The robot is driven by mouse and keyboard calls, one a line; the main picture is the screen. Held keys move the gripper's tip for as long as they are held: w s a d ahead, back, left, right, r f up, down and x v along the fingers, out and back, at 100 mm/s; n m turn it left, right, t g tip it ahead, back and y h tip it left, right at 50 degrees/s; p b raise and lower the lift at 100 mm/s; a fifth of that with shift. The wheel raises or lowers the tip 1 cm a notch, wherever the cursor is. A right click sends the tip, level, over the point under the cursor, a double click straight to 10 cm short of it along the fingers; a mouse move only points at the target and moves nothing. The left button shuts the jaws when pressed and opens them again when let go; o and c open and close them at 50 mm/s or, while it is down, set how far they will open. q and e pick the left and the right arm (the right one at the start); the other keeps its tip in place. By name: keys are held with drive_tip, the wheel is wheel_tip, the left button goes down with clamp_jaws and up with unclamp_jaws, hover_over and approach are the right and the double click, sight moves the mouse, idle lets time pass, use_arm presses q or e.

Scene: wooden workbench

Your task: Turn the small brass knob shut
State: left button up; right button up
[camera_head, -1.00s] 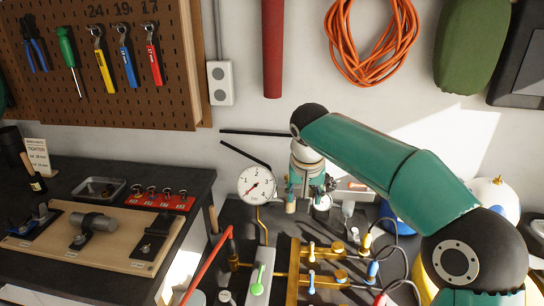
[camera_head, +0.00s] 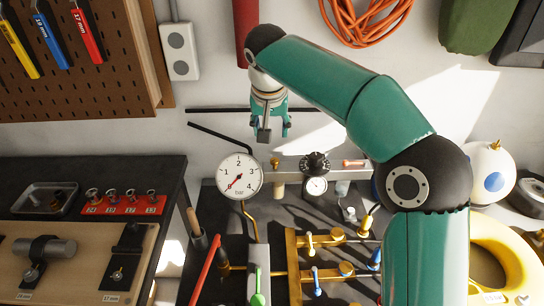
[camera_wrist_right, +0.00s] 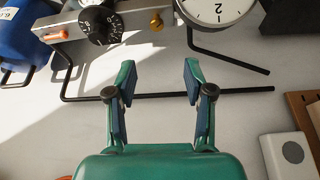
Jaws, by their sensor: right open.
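A small brass knob (camera_head: 275,163) sits on the grey metal bar (camera_head: 340,165), between the round white gauge and a black dial. It also shows in the right wrist view (camera_wrist_right: 156,24), near the top centre. My right gripper (camera_head: 269,132) is just above the knob in the head view, apart from it. In the right wrist view its two fingers (camera_wrist_right: 158,82) are spread wide with nothing between them, and the knob lies beyond the fingertips. My left gripper is in neither current view.
The white gauge (camera_head: 240,177) stands left of the knob. The black dial (camera_head: 315,163) and a smaller gauge (camera_head: 317,186) are close on its right. Brass valves with coloured handles (camera_head: 336,235) stand in front. Black rods (camera_head: 218,136) stick out at the wall.

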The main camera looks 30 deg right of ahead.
sight(274, 160)
drive_tip(key=x, duration=0.5)
drive_tip(key=p+x, duration=0.1)
drive_tip(key=x, duration=0.9)
drive_tip(key=shift+s+d+p, duration=0.1)
drive_tip(key=shift+d+p, duration=0.25)
clamp_jaws()
drive_tip(key=shift+a, duration=0.15)
